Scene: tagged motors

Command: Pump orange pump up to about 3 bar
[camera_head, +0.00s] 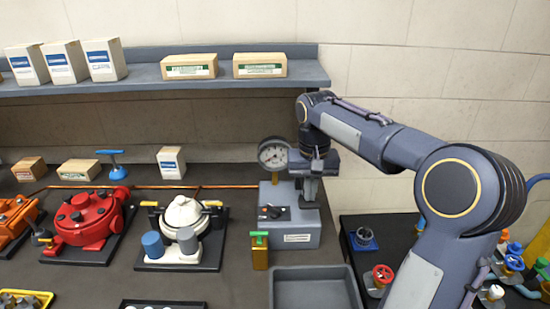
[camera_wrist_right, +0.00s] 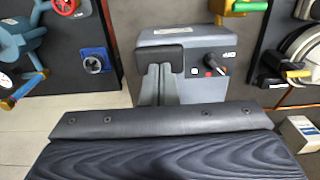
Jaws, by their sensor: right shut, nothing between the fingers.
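The orange machine (camera_head: 14,222), cut off by the left edge in the head view, is the only clearly orange pump-like body. My right gripper (camera_head: 314,176) points down at the grey unit's right side, beside the gauge. It is shut and empty. In the right wrist view its fingers (camera_wrist_right: 158,86) lie over the grey unit (camera_wrist_right: 203,85), close to a dark bar (camera_wrist_right: 162,53); contact cannot be told. My left gripper is out of view.
A red machine (camera_head: 90,220) and a white one (camera_head: 182,215) stand left of the grey unit. A grey tray (camera_head: 315,272) lies in front. A shelf (camera_head: 150,80) with boxes runs behind. Valves crowd the right.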

